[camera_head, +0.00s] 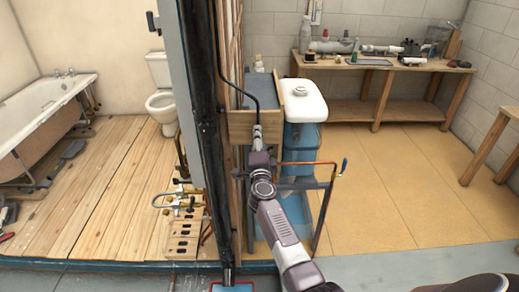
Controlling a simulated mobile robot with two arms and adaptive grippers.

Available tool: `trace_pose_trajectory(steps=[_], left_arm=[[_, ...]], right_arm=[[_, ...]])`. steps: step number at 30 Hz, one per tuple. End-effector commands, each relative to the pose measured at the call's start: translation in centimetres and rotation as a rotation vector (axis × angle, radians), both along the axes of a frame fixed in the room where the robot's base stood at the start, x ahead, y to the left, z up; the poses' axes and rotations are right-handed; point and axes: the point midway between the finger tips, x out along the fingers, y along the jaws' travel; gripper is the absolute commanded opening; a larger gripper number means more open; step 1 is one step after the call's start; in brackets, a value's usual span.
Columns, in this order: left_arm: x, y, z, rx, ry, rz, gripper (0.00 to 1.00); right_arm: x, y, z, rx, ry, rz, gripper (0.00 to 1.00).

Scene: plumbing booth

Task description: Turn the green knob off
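I cannot make out a green knob in this view. A copper pipe (308,162) runs across a dark metal stand at the centre, with a small blue handle (344,166) at its right end. My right arm reaches up from the bottom middle, in front of this stand. Its gripper end (257,133) is small and lies in front of a wooden box; whether its fingers are open or shut cannot be seen. Brass and copper pipe fittings (180,198) stand low on the left side of the partition. My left gripper is not in view.
A dark partition post (212,140) divides the booth. A wooden workbench (385,68) with tools is at the back right. A bathtub (45,110) and toilet (162,100) are left. The tan floor at right is clear.

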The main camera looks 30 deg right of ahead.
Motion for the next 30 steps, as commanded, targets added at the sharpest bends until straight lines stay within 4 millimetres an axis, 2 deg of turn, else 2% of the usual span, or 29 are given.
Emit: trace_pose_trajectory(steps=[5, 15, 18, 23, 30], left_arm=[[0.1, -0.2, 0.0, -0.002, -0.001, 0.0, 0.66], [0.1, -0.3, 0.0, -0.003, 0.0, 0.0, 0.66], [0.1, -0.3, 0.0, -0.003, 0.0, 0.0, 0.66], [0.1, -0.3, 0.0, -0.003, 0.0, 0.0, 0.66], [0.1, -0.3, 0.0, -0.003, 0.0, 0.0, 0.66]], right_arm=[[-2.3, 1.1, -0.3, 0.005, 0.001, 0.0, 0.43], [-8.2, 3.9, -0.4, 0.003, 0.003, -0.002, 0.43], [-9.3, 4.5, -0.5, 0.002, 0.004, 0.0, 0.43], [-10.2, 4.9, -0.4, 0.002, 0.002, 0.0, 0.43], [-10.3, 4.9, -0.4, 0.002, 0.001, -0.001, 0.43]])
